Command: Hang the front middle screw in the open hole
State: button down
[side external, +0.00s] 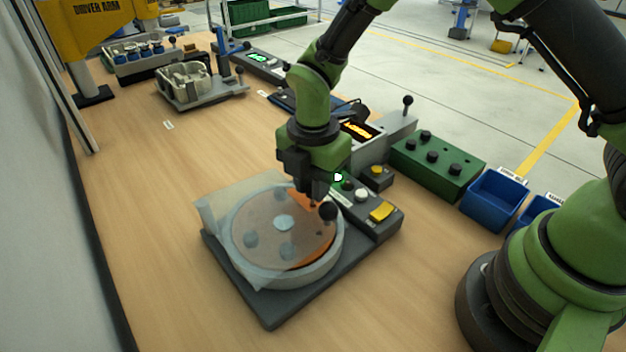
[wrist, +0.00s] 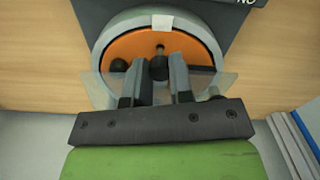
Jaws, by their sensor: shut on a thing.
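My gripper (side external: 317,200) is low over the right side of a round grey housing (side external: 335,262). It is shut on a black round-headed screw (side external: 327,212). In the wrist view the screw (wrist: 159,68) sits between the two grey fingers. An orange disc (wrist: 190,48) lies inside the housing, with a small dark slot (wrist: 160,48) just beyond the held screw. Another black round head (wrist: 118,65) is on the disc to the left. I cannot tell whether the held screw touches the disc.
A translucent sheet (side external: 212,207) covers much of the disc. A control box (side external: 388,224) with a yellow button stands close to the right of the housing. A green block (side external: 468,172) holds several black screws. Blue bins (side external: 490,200) stand beside it. The wooden table front left is clear.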

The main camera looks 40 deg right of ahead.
jog(key=shift+f, duration=0.2)
jog(key=shift+f, duration=0.4)
jog(key=c, duration=1.3)
grip_release()
